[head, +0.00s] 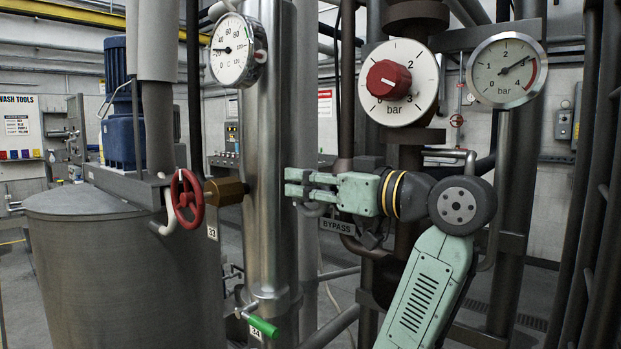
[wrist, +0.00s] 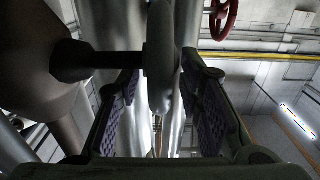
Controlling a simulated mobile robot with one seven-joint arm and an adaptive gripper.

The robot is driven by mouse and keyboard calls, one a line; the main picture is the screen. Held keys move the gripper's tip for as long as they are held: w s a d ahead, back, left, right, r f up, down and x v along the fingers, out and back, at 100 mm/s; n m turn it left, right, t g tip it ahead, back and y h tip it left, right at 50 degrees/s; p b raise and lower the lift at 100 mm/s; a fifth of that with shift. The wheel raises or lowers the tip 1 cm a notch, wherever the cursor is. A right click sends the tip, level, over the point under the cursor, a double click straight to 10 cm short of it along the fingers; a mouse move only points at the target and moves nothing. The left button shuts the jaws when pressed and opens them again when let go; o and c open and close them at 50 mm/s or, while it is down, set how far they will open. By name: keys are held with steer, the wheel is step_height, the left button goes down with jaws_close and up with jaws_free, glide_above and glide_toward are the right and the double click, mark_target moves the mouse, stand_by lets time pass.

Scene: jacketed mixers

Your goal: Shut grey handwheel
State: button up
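The grey handwheel (wrist: 161,60) shows nearly edge-on in the wrist view, with a dark stem running left to a brown body. Its rim stands between the two fingers of my gripper (wrist: 161,100), with gaps to the purple pads at both sides. In the head view my gripper (head: 292,182) points left with its fingers parted, in front of the large steel pipe. There the wheel is mostly hidden behind the gripper; a grey curved piece (head: 315,209) below the fingers may be its rim. The "BYPASS" tag (head: 338,226) hangs just below and right.
A red handwheel (head: 186,198) is left of the steel pipe (head: 268,120), tagged 33. A green lever (head: 263,326), tagged 34, sits low on that pipe. A red knob (head: 389,79) and gauges (head: 507,70) are above my arm. Dark pipes stand at right.

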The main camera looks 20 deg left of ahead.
steer(key=shift+c, duration=0.3)
jaws_close()
steer(key=shift+f+b, duration=0.25)
steer(key=shift+b, duration=0.45)
